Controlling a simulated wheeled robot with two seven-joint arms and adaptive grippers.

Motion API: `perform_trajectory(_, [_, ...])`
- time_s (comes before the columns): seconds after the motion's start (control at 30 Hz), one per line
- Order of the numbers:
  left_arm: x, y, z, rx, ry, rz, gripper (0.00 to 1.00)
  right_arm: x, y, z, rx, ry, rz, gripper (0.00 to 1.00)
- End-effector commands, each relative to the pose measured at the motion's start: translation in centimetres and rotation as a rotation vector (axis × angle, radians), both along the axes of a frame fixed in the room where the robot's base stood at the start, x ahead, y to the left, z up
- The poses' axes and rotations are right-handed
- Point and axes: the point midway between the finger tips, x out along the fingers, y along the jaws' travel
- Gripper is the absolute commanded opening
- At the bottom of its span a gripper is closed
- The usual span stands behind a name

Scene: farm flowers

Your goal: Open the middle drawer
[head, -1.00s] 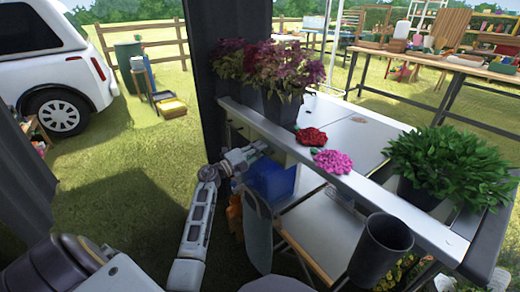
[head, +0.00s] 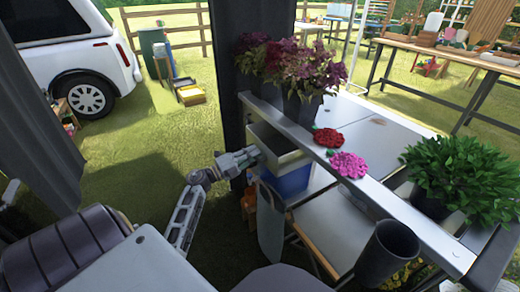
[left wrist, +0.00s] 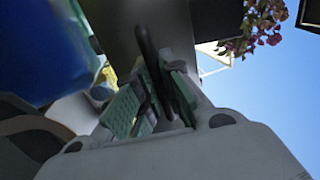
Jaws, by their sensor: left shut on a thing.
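The drawer (head: 283,162) hangs out from under the flower table's near edge, its grey front facing my left arm and part of its open inside showing. My left gripper (head: 257,153) is at the drawer's front. In the left wrist view my left gripper (left wrist: 160,85) has its green-padded fingers shut around a dark handle (left wrist: 146,45). The grey drawer front (left wrist: 122,22) fills the space beyond the fingers. The fingertips are small and partly hidden in the head view. My right gripper is not in view.
A blue box (head: 294,182) sits below the drawer. Potted purple flowers (head: 295,75), red flowers (head: 328,137), pink flowers (head: 348,165) and a leafy plant (head: 455,175) are on the table. A dark bucket (head: 388,250) is at the near right. The grass to the left is mostly clear.

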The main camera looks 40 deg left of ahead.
Motion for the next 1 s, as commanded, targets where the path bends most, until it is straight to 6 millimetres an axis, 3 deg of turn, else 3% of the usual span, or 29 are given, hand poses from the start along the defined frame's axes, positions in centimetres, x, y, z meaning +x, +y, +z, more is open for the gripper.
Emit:
perform_trajectory(0.6, [-7.6, 3.1, -0.1, 0.0, 0.005, -0.001, 0.0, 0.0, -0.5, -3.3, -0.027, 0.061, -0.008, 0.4])
perform_trajectory(1.0, [-9.2, 3.8, -0.1, 0.0, 0.002, 0.0, 0.0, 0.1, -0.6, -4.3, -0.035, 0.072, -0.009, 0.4])
